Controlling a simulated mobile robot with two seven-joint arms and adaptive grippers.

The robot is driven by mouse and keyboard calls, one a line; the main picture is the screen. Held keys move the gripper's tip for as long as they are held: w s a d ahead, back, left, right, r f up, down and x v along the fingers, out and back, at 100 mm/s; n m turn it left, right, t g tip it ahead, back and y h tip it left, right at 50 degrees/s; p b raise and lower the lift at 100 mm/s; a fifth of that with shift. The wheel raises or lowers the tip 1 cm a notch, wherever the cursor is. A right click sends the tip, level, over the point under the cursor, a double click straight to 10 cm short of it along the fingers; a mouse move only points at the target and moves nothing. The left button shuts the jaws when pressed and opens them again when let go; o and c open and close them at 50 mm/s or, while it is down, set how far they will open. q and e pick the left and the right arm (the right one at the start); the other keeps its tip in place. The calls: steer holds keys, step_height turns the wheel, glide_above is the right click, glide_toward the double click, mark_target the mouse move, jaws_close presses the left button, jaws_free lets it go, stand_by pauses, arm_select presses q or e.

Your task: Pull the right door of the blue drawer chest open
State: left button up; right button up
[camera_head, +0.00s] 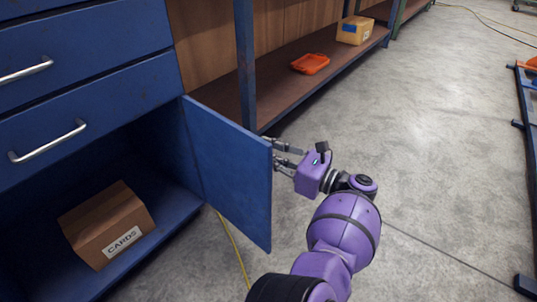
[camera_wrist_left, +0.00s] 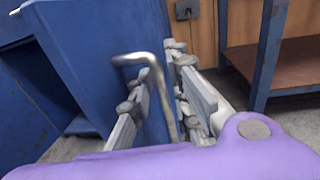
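The blue drawer chest (camera_head: 90,90) is at the left in the head view. Its right door (camera_head: 230,165) stands swung well out from the front, showing its inner face. My left gripper (camera_head: 273,151) is at the door's outer side, beyond its free edge; its tips are partly hidden there. In the left wrist view the door (camera_wrist_left: 95,55) fills the left and centre. Its bent metal handle (camera_wrist_left: 157,85) passes between the fingers of my left gripper (camera_wrist_left: 160,70), with a gap seeming to show on each side. My right gripper is not in view.
A cardboard box labelled CARDS (camera_head: 108,225) sits inside the open compartment. Beyond the door stands a blue-framed shelf post (camera_head: 245,65), with an orange tray (camera_head: 310,64) and a yellow box (camera_head: 354,30) on the shelf. The grey floor (camera_head: 440,130) at right is mostly free.

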arm_select(q)
steer(key=shift+d, duration=0.1)
steer(key=v, duration=0.7)
steer(key=shift+s, duration=0.2)
steer(key=shift+d, duration=0.1)
steer(key=shift+c, duration=0.5)
